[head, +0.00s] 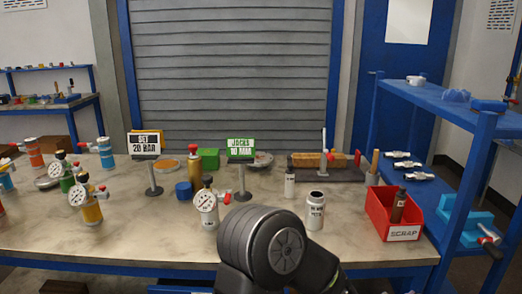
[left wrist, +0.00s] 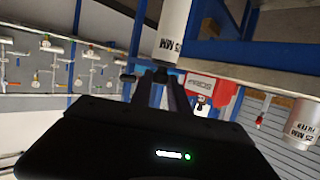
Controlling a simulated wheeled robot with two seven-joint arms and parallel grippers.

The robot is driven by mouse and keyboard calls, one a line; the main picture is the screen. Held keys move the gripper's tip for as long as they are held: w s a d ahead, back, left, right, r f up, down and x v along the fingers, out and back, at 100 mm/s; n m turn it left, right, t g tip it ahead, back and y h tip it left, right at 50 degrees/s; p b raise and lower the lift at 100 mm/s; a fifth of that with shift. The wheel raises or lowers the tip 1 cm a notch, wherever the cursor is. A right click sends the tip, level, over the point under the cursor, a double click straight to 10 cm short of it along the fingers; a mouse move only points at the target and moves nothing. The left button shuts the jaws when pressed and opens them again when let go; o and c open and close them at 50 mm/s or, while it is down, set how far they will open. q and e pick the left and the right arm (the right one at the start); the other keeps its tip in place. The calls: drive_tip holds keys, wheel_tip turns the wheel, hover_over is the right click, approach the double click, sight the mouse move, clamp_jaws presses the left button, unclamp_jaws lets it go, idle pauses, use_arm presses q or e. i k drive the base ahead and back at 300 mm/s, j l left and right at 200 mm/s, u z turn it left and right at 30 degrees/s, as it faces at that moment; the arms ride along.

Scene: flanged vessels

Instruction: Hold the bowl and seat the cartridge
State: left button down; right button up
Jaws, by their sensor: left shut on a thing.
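In the head view a white open-topped bowl (head: 316,212) with dark lettering stands upright near the table's front, right of the middle. A smaller white labelled cylinder (head: 290,184), seemingly the cartridge, stands behind it to the left. My left arm's dark link fills the bottom middle and hides my left gripper there. In the left wrist view, which is upside down, the fingers of my left gripper (left wrist: 165,88) are shut on a white lettered cylinder (left wrist: 172,35), seemingly the bowl. Another white lettered cylinder (left wrist: 303,122) is apart from them at the right edge. My right gripper is not in view.
A red scrap bin (head: 405,232) with a bottle in it stands right of the bowl. A gauge vessel (head: 206,208) stands to the left.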

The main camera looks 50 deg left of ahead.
sight(314, 223)
drive_tip(key=l+u, duration=0.1)
drive_tip(key=u, duration=1.6)
drive_tip(key=k+l, duration=0.15)
drive_tip(key=l, duration=0.2)
drive_tip(key=k+l, duration=0.15)
drive_tip(key=l, duration=0.2)
